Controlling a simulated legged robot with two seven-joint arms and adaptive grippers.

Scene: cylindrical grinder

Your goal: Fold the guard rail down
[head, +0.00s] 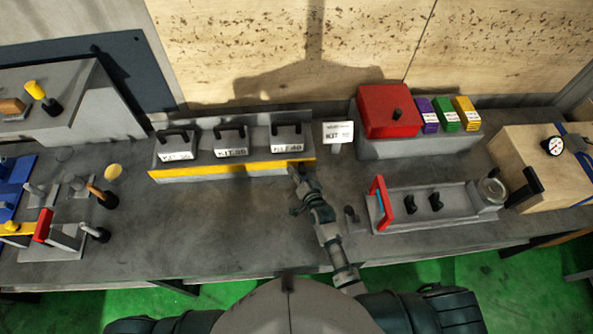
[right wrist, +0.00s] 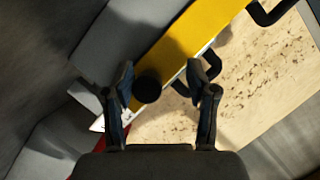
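The guard rail (head: 225,170) is a long yellow bar along the front of a grey rack holding several kit boxes, in the head view. It also crosses the right wrist view diagonally (right wrist: 195,40). A round black knob (right wrist: 148,88) shows at its end. My right gripper (head: 296,172) is at the right end of the rail. In the right wrist view its fingers (right wrist: 166,88) are spread, with the knob between them, closer to the left finger. I cannot tell whether they touch it. My left gripper is out of view.
Grey kit boxes with black handles (head: 231,140) stand behind the rail. A small label sign (head: 338,132) and a red box (head: 388,110) are to the right. A grey fixture with a red frame (head: 455,203) lies right of my arm. The bench in front of the rail is clear.

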